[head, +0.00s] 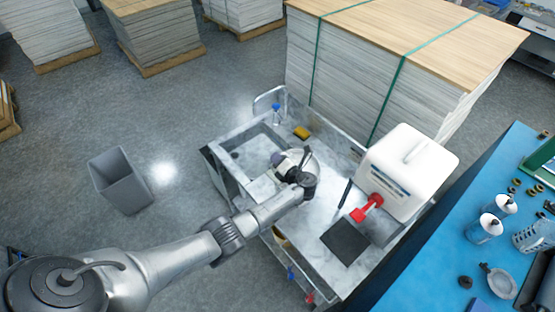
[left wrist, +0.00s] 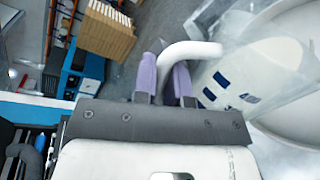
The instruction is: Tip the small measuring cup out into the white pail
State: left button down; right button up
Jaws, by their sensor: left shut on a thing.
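My left gripper (head: 278,160) is over the grey cart, its arm reaching in from the lower left. In the left wrist view, its purple fingers (left wrist: 165,82) are shut on the curved white handle of the measuring cup (left wrist: 228,82), a pale, translucent body with blue marks. A large white rounded form, apparently the white pail (left wrist: 290,35), fills the right side behind the cup. The cup's contents and exact tilt cannot be told. My right gripper is not in view.
The cart (head: 258,187) has a basin at its left. A white jerrycan (head: 410,170) with a red tap stands at its right, beside a dark mat (head: 346,241). A tall board stack (head: 375,65) stands behind. A blue bench (head: 455,245) lies right; a grey bin (head: 120,182) left.

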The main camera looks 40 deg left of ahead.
pick_arm(q)
jog(key=shift+w+r, duration=0.1)
jog(key=shift+w+d+r+m+g, duration=0.1)
jog(key=shift+w+r+m+g, duration=0.2)
jog(key=shift+w+r+m, duration=0.25)
jog(key=shift+w+r, duration=0.1)
jog(key=shift+w, duration=0.05)
jog(key=shift+m, duration=0.25)
dwell(0.8)
jog(key=shift+w+r, duration=0.1)
jog(key=shift+w+d+r+m, duration=0.1)
jog(key=shift+w+r+m, duration=0.5)
jog(key=shift+w, duration=0.25)
dwell(0.5)
